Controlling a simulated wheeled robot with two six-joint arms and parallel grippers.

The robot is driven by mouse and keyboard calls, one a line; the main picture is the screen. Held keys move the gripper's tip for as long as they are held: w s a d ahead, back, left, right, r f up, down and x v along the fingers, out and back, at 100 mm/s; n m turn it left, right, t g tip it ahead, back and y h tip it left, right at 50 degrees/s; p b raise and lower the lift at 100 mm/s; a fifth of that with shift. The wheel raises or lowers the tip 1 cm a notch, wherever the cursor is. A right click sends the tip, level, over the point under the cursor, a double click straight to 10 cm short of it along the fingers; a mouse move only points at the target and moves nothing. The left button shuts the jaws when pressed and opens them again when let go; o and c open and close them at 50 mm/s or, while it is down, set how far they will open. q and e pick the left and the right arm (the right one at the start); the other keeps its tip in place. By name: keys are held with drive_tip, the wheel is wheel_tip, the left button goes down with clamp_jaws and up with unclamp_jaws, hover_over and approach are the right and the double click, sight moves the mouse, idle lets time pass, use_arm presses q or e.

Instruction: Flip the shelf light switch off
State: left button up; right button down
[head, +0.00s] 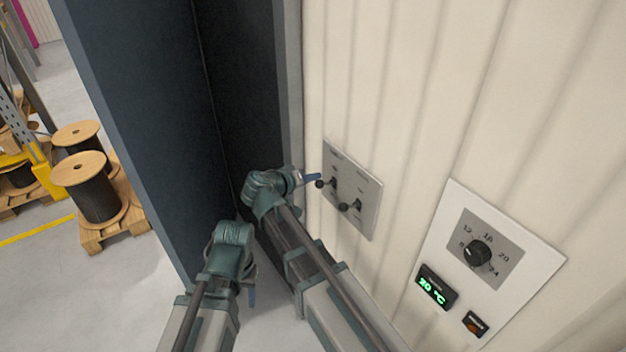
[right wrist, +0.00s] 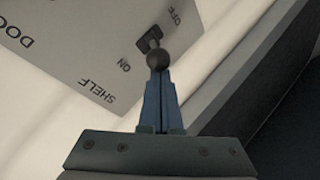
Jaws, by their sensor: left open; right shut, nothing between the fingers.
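A grey switch plate (head: 368,188) on the cream wall carries two levers with black ball knobs. The left one is the shelf switch (head: 320,184). In the right wrist view the shelf switch (right wrist: 157,60) stands between the printed words ON and OFF, above the SHELF label. I cannot tell for sure to which side its lever leans. My right gripper (head: 313,177) is shut and empty, its blue fingertips (right wrist: 160,80) right at the knob; whether they touch it is unclear. My left gripper (head: 251,292) is open, low down and away from the plate.
The second lever (head: 343,207) is close to the right of the shelf switch. A thermostat panel (head: 540,255) with a dial is further right. A dark cabinet-like panel (head: 130,90) stands left of my arms. Cable reels (head: 92,190) on pallets stand far left.

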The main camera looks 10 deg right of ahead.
use_arm(q)
wheel_tip(320, 180, down, 10)
drive_tip(key=b, duration=0.9)
drive_tip(key=shift+a+r, duration=0.2)
drive_tip(key=shift+a, duration=0.25)
use_arm(e)
drive_tip(key=f+t+h, duration=0.1)
drive_tip(key=f, duration=0.1)
drive_tip(key=a+f+h, duration=0.1)
drive_tip(key=h, duration=0.1)
drive_tip(key=shift+s+a+f+n+t, duration=0.2)
drive_tip(key=shift+f+n+t, duration=0.1)
drive_tip(key=shift+f+t, duration=0.1)
use_arm(q)
drive_tip(key=shift+s, duration=0.15)
use_arm(e)
drive_tip(key=shift+r, duration=0.15)
